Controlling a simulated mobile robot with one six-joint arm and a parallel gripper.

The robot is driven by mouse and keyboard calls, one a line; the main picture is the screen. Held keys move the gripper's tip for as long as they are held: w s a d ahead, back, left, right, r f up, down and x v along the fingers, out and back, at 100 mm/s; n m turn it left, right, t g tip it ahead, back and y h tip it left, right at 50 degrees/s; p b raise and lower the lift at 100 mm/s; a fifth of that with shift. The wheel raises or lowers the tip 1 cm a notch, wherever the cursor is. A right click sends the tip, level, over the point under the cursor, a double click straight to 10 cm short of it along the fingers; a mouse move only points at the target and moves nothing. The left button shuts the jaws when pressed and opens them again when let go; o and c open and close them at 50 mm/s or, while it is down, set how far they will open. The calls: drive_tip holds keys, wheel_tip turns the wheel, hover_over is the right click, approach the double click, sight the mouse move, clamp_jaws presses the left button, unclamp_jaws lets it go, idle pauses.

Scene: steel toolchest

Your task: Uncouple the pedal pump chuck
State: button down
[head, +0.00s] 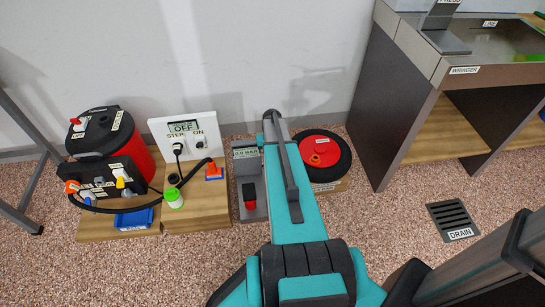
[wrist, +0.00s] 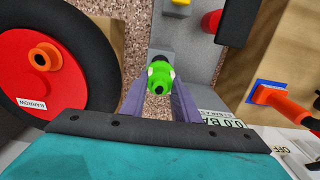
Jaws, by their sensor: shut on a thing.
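In the wrist view my gripper (wrist: 159,84) is shut on a bright green piece with a dark end, which I take to be the chuck (wrist: 160,73). The pump (head: 247,170) is a grey base with a gauge and a red part, just left of my arm in the head view. The red barrow wheel (head: 318,153) with a black tyre lies right of the arm. In the wrist view the wheel's orange stem (wrist: 40,58) stands apart from the green piece. My arm hides the fingertips and the green piece in the head view.
A steel bench (head: 405,100) stands right. The floor in front is clear.

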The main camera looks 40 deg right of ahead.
drive_tip(key=shift+f, duration=1)
drive_tip(key=shift+f, duration=1.55)
idle(2.7)
drive_tip(key=c, duration=1.3)
unclamp_jaws()
drive_tip(key=shift+r, duration=0.1)
wheel_tip(320, 180, up, 14)
drive_tip(key=shift+f+p, duration=0.2)
drive_tip(key=shift+p, duration=1)
